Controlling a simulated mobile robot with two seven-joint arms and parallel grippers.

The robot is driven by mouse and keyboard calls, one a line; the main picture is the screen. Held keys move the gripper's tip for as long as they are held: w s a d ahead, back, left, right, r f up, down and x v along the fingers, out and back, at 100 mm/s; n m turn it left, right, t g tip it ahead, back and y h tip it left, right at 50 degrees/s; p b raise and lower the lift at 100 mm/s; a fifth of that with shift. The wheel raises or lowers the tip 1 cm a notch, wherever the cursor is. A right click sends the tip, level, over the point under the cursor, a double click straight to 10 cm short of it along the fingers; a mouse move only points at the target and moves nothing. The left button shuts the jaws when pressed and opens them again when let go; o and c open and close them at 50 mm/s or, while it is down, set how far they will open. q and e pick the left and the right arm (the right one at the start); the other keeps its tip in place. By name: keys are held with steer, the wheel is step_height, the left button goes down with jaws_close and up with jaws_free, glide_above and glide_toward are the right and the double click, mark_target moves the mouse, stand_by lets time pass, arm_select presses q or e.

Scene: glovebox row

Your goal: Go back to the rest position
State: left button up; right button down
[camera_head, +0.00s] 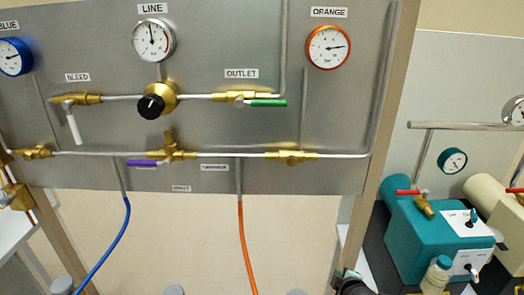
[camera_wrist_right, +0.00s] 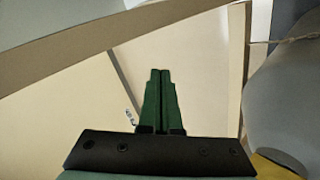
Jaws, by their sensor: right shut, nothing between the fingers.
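My right gripper (camera_head: 347,276) shows only in part at the bottom edge of the head view, below the panel and left of the teal pump. In the right wrist view its two green fingers (camera_wrist_right: 160,74) are together, with nothing between them. It touches nothing that I can see. My left gripper is not in view.
A grey panel (camera_head: 215,55) carries gauges, brass valves and pipes. A blue hose (camera_head: 111,243) and an orange hose (camera_head: 244,246) hang below it. A teal pump (camera_head: 425,240) and a bottle (camera_head: 437,272) stand on the right on a dark top. Pale wall shows below the panel.

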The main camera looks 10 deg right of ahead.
steer(key=s+a+f+m+y, duration=0.1)
steer(key=s+a+m, duration=0.2)
steer(key=s, duration=0.6)
steer(key=s+a+f+m+y+p, duration=0.1)
steer(key=s+a+m, duration=0.2)
steer(key=s, duration=0.6)
steer(key=s+a+f+m+y+p, duration=0.1)
steer(key=s+a+m, duration=0.3)
steer(key=s, duration=0.5)
steer(key=shift+s+a+f+g+y, duration=0.25)
steer(key=shift+a+y, duration=0.35)
steer(key=shift+a, duration=0.35)
